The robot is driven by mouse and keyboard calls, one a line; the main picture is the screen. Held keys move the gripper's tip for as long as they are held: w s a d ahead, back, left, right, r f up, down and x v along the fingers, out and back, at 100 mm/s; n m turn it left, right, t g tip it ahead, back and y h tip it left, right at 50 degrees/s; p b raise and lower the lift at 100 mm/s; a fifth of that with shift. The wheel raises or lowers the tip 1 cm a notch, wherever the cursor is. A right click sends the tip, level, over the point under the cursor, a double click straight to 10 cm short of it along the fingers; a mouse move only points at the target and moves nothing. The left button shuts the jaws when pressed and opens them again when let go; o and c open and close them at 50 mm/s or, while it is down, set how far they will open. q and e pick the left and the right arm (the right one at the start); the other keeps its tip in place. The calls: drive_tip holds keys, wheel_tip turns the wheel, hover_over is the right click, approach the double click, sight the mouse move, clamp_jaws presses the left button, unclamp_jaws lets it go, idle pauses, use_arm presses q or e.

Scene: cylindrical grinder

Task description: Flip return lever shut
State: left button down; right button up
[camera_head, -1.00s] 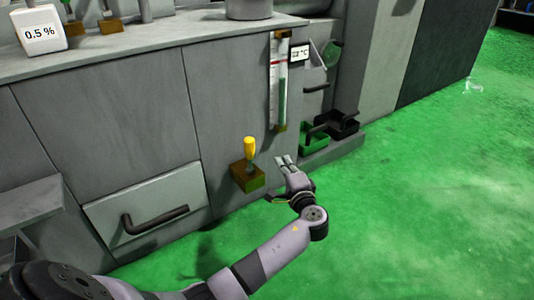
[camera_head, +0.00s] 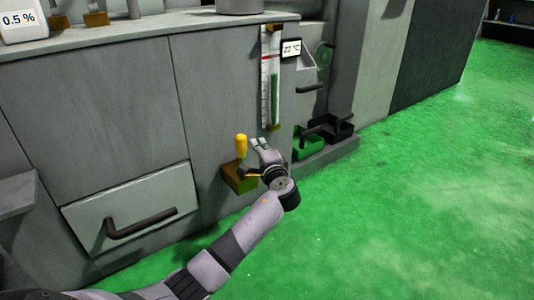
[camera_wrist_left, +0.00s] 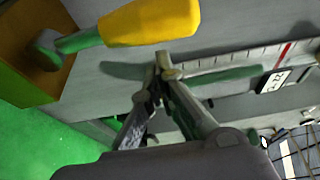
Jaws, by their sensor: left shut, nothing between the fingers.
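The return lever has a yellow handle (camera_head: 241,145) on a green stem and a brown-gold block (camera_head: 238,178) on the grey cabinet front. The handle points up in the head view. My left gripper (camera_head: 260,143) is just right of the handle, its fingers shut and empty. In the left wrist view the yellow handle (camera_wrist_left: 150,22) lies above the closed fingertips (camera_wrist_left: 162,62), seemingly with a small gap; I cannot tell if they touch. My right gripper is not in view.
A sight gauge (camera_head: 271,78) with a temperature label (camera_head: 291,48) is above right of the lever. A drawer with a dark handle (camera_head: 142,222) is at lower left. Green and black bins (camera_head: 308,140) stand at the right. Green floor (camera_head: 400,200) is open.

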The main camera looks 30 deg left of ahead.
use_arm(q)
drive_tip(key=shift+s+a, duration=0.15)
drive_tip(key=shift+s, duration=0.4)
